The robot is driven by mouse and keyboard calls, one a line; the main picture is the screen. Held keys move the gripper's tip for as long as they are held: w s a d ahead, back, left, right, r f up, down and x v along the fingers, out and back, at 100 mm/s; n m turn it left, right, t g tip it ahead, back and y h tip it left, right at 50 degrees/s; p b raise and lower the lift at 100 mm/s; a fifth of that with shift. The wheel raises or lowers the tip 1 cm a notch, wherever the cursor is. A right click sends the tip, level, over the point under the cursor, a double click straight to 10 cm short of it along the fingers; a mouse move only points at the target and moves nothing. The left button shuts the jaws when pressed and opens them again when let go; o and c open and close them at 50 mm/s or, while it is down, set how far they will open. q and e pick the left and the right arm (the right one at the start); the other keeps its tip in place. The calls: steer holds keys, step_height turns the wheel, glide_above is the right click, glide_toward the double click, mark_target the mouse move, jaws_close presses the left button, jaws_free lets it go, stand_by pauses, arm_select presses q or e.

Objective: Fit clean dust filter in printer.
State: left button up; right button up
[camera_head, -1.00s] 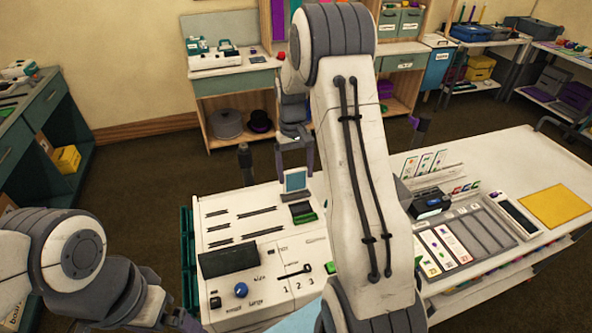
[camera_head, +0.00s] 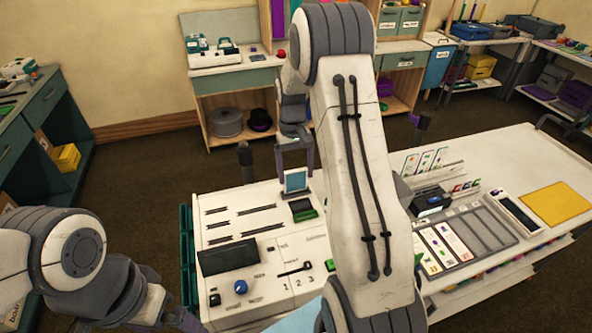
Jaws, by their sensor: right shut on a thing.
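The printer (camera_head: 268,252) is a wide white console with dark slots, a black panel, a blue knob and a slider marked 1, 2, 3. My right gripper (camera_head: 295,167) is over its far right part, partly hidden behind my own arm. It is shut on a small square with a pale frame and blue-teal face, which looks like the dust filter (camera_head: 296,181). The filter stands close above a dark and green recess (camera_head: 303,210); I cannot tell whether they touch. My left gripper (camera_head: 185,320) is at the bottom left, mostly out of sight, its jaws unclear.
Right of my arm, the white counter holds a card tray (camera_head: 465,238), a small black device (camera_head: 431,201) and a yellow mat (camera_head: 556,204). A shelf desk (camera_head: 237,80) stands behind, and a dark cabinet (camera_head: 45,130) at the left. Open floor lies between.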

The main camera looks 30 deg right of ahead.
mark_target(296, 190)
steer(key=shift+f+b, duration=1.3)
steer(key=shift+f, duration=1)
steer(key=shift+s, duration=0.1)
steer(key=o, duration=0.5)
steer(key=r, duration=0.3)
steer(key=w+r+b, duration=0.1)
steer(key=r, duration=0.3)
steer(key=r+b, duration=0.1)
steer(key=r, duration=0.2)
steer(key=shift+w+d+r, duration=0.15)
steer(key=shift+w+d, duration=0.05)
steer(key=shift+w, duration=0.05)
